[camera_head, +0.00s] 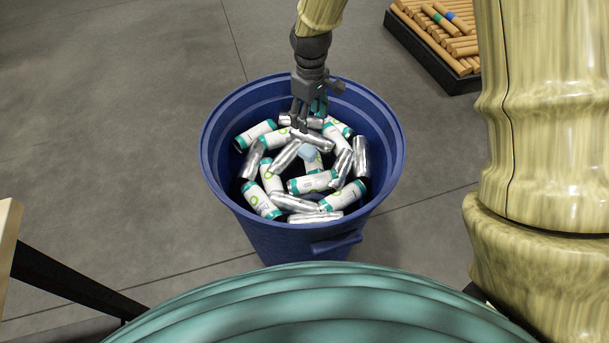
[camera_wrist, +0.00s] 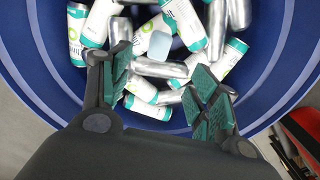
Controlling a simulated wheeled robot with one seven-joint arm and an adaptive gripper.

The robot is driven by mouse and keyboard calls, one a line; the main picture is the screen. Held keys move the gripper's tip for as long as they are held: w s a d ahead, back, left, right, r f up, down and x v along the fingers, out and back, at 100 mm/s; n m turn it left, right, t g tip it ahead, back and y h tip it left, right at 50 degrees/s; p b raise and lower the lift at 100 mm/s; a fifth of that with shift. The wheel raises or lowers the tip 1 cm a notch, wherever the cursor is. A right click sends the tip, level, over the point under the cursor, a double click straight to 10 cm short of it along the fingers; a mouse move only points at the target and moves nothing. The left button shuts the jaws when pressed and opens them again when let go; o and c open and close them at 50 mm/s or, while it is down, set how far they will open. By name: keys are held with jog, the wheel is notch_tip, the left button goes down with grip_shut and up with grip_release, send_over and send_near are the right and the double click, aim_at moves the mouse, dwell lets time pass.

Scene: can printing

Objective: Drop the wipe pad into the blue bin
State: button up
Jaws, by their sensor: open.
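The blue bin (camera_head: 296,240) stands on the floor in the middle of the head view and holds several cans, some bare silver and some white with teal ends. The pale blue wipe pad (camera_head: 307,152) lies on the cans near the bin's middle. In the wrist view the wipe pad (camera_wrist: 159,46) shows on the cans just beyond my fingers, apart from them. My gripper (camera_head: 304,122) points down into the bin's far half, above the cans. In the wrist view my gripper (camera_wrist: 160,90) has its teal-padded fingers spread, with nothing held between them.
A dark tray of brown cylinders (camera_head: 440,35) is at the upper right of the head view, with a few coloured ones among them. A table edge (camera_head: 8,250) and dark leg are at the left. The grey floor (camera_head: 110,130) left of the bin is clear.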

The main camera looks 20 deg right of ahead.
notch_tip(320, 180, up, 7)
dwell(0.3)
jog(key=shift+f, duration=0.1)
dwell(0.4)
